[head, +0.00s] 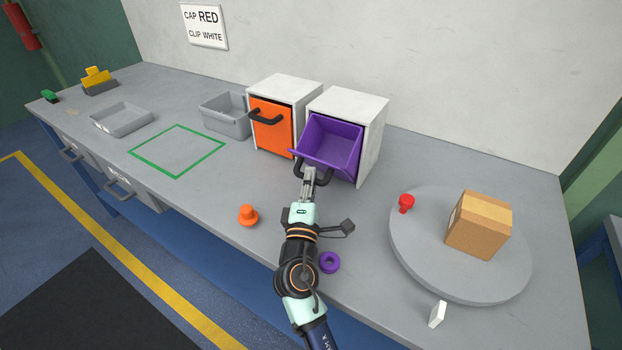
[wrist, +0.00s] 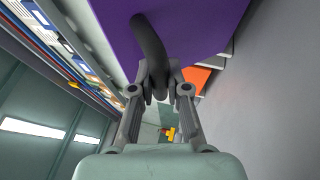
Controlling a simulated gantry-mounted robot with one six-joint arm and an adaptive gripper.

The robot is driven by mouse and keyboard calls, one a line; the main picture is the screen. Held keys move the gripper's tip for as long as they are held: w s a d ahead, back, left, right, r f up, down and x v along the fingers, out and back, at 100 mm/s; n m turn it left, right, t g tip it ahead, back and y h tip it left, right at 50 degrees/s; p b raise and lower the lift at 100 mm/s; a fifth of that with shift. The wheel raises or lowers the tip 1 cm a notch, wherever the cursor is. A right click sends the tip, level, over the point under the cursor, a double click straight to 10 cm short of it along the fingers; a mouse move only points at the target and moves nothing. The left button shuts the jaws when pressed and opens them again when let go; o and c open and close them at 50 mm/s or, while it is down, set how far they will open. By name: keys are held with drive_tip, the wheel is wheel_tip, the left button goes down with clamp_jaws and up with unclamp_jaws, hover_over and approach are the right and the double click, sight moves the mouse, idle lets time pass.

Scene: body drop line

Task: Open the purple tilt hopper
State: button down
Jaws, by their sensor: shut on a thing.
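The purple tilt hopper (head: 333,139) sits in a white cabinet (head: 371,137) near the back of the bench. Its bin is tilted out toward me, and its empty-looking inside shows. My gripper (head: 309,174) is at the front of the hopper and shut on its dark curved handle (head: 327,175). In the wrist view the handle (wrist: 148,45) runs from the purple front (wrist: 200,22) down between my fingers (wrist: 158,83).
An orange hopper (head: 271,134) stands shut just left. An orange cap (head: 248,215) and a purple ring (head: 329,262) lie near my arm. A grey turntable (head: 410,262) at right bears a cardboard box (head: 479,224) and a red part (head: 406,203). A green-outlined area (head: 177,151) is clear.

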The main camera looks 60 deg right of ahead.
drive_tip(key=shift+f, duration=0.15)
drive_tip(key=c, duration=1.1)
unclamp_jaws()
drive_tip(key=shift+c, duration=0.2)
drive_tip(key=v, duration=1.2)
drive_tip(key=shift+s, duration=0.1)
